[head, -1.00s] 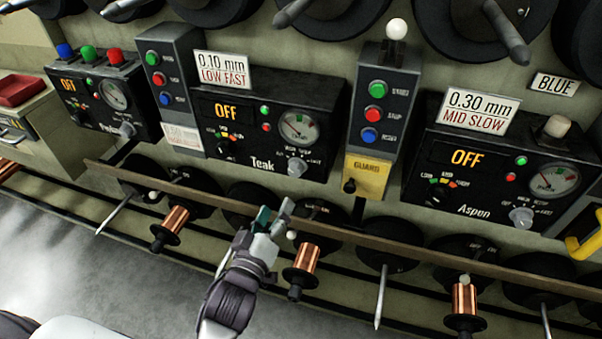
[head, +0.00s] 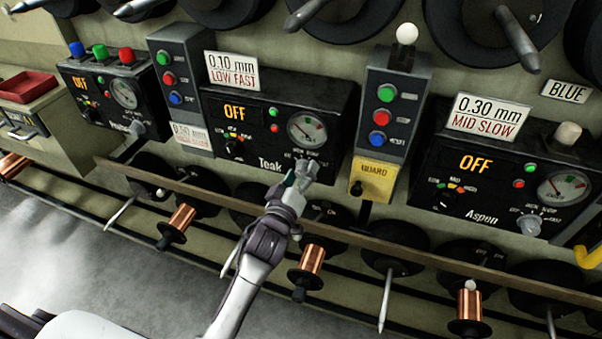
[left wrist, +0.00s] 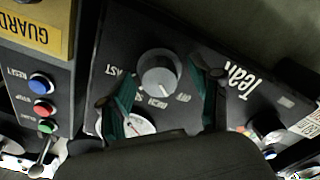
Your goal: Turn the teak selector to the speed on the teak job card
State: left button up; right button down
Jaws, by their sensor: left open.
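The teak panel (head: 330,98) is a black box reading OFF in orange, with a round gauge. Its card (head: 231,72), on the top left edge, reads 0.10 mm, LOW FAST. The grey teak selector (head: 308,166) is partly behind my left gripper (head: 298,178) in the head view. In the left wrist view the selector (left wrist: 158,70) is a round grey knob with a white pointer mark, surrounded by printed labels, some hidden. My left gripper (left wrist: 163,92) is open, with one green-padded finger on each side of the knob. I cannot tell whether they touch it. My right gripper is out of view.
The Aspen panel (head: 480,164) stands right, with card (head: 487,117) reading 0.30 mm, MID SLOW. Grey button boxes (head: 180,88) flank the teak panel; a yellow GUARD plate (head: 371,177) is to its right.

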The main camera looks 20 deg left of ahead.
pick_arm(q)
jog(key=c, duration=1.1)
jog(key=shift+c, duration=0.2)
jog(key=shift+m, duration=0.3)
jog(key=m+p, duration=0.2)
jog(key=m, duration=0.1)
jog(key=shift+r+m, duration=0.1)
jog(key=shift+m, duration=0.2)
jog(key=m+p, duration=0.1)
jog(key=m, duration=0.4)
jog(key=shift+m, duration=0.3)
jog(key=m+p, duration=0.1)
jog(key=m, duration=0.4)
jog(key=shift+d, duration=0.1)
jog(key=m, duration=0.6)
